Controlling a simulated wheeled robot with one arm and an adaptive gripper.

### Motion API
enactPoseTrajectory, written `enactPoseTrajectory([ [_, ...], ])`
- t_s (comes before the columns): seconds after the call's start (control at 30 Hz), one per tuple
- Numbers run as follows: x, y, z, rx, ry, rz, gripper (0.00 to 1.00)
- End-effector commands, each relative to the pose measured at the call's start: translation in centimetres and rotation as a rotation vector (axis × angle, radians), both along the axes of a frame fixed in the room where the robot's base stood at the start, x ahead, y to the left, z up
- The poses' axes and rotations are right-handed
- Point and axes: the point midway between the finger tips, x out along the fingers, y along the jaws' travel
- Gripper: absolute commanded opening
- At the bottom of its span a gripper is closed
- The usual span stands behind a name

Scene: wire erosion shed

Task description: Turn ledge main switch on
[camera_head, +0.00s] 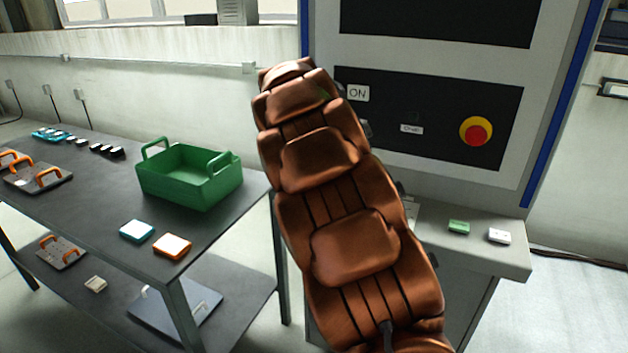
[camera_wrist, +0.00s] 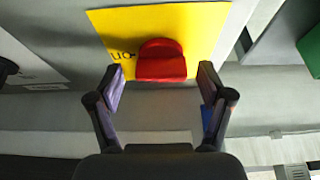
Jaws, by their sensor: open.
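The main switch shows in the wrist view as a red handle (camera_wrist: 161,60) on a yellow plate (camera_wrist: 205,25). Dark lettering that looks like an upside-down "ON" is beside the handle, at its left. My gripper (camera_wrist: 162,79) is open, with one finger on each side of the handle's near end. Gaps show between the fingers and the red part; I see no contact. In the head view my copper-coloured arm hides the switch and the gripper. The grey ledge (camera_head: 505,257) shows to the right of the arm.
A green block (camera_head: 458,227) and a white block (camera_head: 499,236) lie on the ledge. Above are an "ON" label (camera_head: 357,93) and a red button (camera_head: 477,134) on the panel. At left, a dark table (camera_head: 80,205) holds a green crate (camera_head: 190,178) and small items.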

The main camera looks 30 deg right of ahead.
Motion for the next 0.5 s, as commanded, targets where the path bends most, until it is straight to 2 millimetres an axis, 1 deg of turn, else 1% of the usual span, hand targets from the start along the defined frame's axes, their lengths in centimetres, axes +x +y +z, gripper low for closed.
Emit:
enactPoseTrajectory([
  [0.27, 0.0, 0.1, 0.2, 0.0, 0.0, 0.001, 0.79],
  [0.37, -0.1, 0.4, 1.1, 0.0, -0.002, 0.002, 0.79],
  [0.5, -0.4, 1.1, 3.2, -0.002, -0.008, 0.004, 0.79],
])
